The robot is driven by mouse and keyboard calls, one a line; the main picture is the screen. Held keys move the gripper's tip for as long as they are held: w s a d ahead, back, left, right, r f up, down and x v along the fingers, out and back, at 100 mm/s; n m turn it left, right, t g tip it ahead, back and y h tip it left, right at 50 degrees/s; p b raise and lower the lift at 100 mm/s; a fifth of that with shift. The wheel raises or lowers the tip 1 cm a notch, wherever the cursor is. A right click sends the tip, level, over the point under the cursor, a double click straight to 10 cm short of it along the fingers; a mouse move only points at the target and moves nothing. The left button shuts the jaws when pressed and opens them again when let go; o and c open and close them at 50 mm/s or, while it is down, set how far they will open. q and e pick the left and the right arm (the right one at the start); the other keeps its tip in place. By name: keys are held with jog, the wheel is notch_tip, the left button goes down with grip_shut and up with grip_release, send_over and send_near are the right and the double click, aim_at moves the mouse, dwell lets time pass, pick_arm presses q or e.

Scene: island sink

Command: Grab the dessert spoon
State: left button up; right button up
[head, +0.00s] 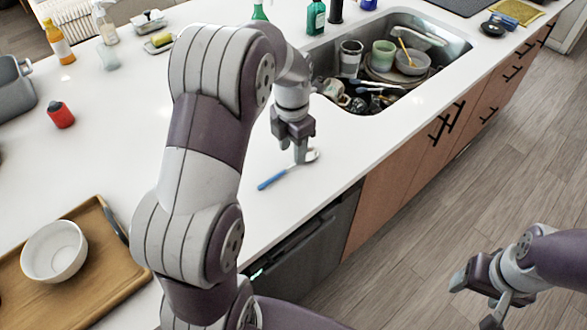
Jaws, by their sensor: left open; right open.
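A spoon (272,180) with a blue handle and a grey bowl end lies on the white counter (330,170), left of the sink's near end. My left gripper (301,157) points down over the spoon's bowl end. It is open, and its fingers hide part of the spoon there; whether they touch it I cannot tell. My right gripper (478,300) is open and empty, low at the right, over the floor and away from the counter.
The sink (455,48) holds bowls, cups, plates and utensils. A wooden tray (118,272) with a white bowl (54,251) is at the lower left. A red container (61,114) and several bottles stand farther back. Counter around the spoon is clear.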

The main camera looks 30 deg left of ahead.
aim_at(292, 165)
pick_arm(q)
jog(key=f, duration=0.4)
jog(key=shift+s+a+f+p, duration=0.1)
jog(key=shift+a+p, duration=0.1)
jog(key=shift+p, duration=0.1)
jog(key=shift+w+f, duration=0.2)
jog(key=shift+f, duration=0.25)
jog(key=shift+s+r, duration=0.1)
grip_shut()
